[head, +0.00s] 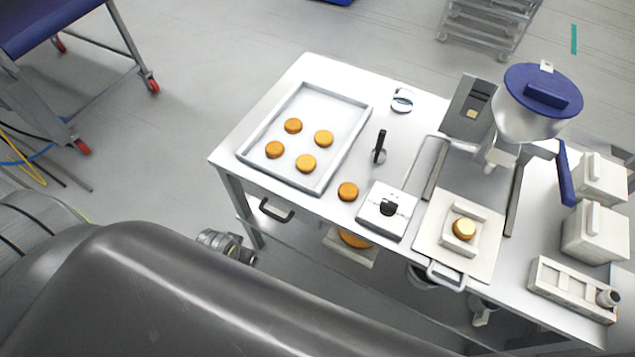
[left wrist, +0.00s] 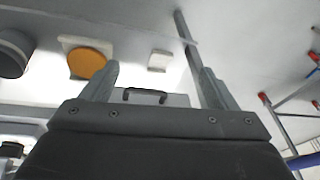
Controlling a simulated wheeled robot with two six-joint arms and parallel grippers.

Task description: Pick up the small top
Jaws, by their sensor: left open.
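Several small orange-brown rounds lie on the table side; I cannot tell for certain which is the small top. One round (head: 348,191) lies alone on the white table between the tray and the scale. Another round (head: 464,229), with a paler top, sits in a white holder on a board. A larger orange disc (head: 355,239) is low down by the table's front, on a white block; it also shows in the left wrist view (left wrist: 87,63). My left gripper (head: 228,246) is beside the table's front left leg, below the tabletop, open and empty, its fingers apart (left wrist: 160,80).
A metal tray (head: 248,153) holds several rounds. A scale (head: 378,224), a black-handled tool (head: 380,147) and a blue-lidded hopper (head: 540,95) stand on the table (head: 232,154). A dark drawer handle (head: 276,210) juts from its front.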

